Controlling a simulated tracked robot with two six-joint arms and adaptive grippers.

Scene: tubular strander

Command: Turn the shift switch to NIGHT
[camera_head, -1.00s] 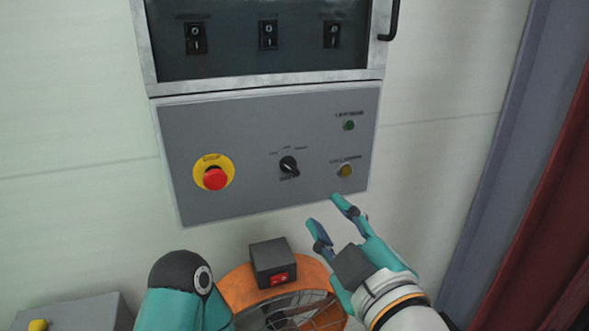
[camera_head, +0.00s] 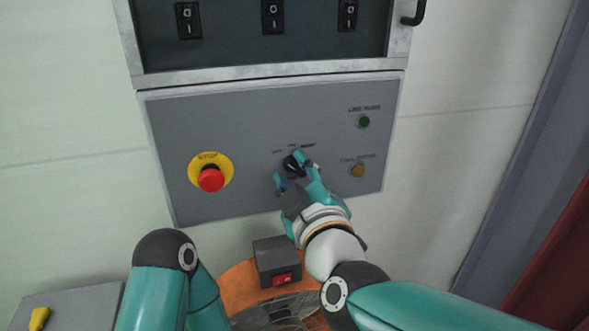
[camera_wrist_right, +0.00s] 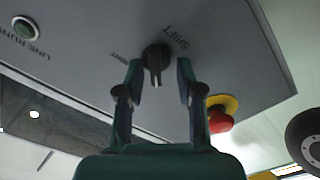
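The shift switch (camera_head: 291,165) is a black rotary knob on the grey control panel, below an arc of small position labels. My right gripper (camera_head: 288,167) is at the knob, one finger on its upper right and the other on its lower left. In the right wrist view the knob (camera_wrist_right: 156,62) lies between the two open fingertips (camera_wrist_right: 159,72), with visible gaps on both sides. The word SHIFT shows beside it. Which label the knob points at, I cannot tell. My left gripper is out of view; only part of the left arm shows.
A red emergency stop button (camera_head: 211,180) on a yellow collar is left of the switch. A green lamp (camera_head: 364,121) and a yellow button (camera_head: 357,171) are to the right. A cabinet with rocker switches (camera_head: 272,14) is above. An orange fan with a switch box (camera_head: 275,260) stands below.

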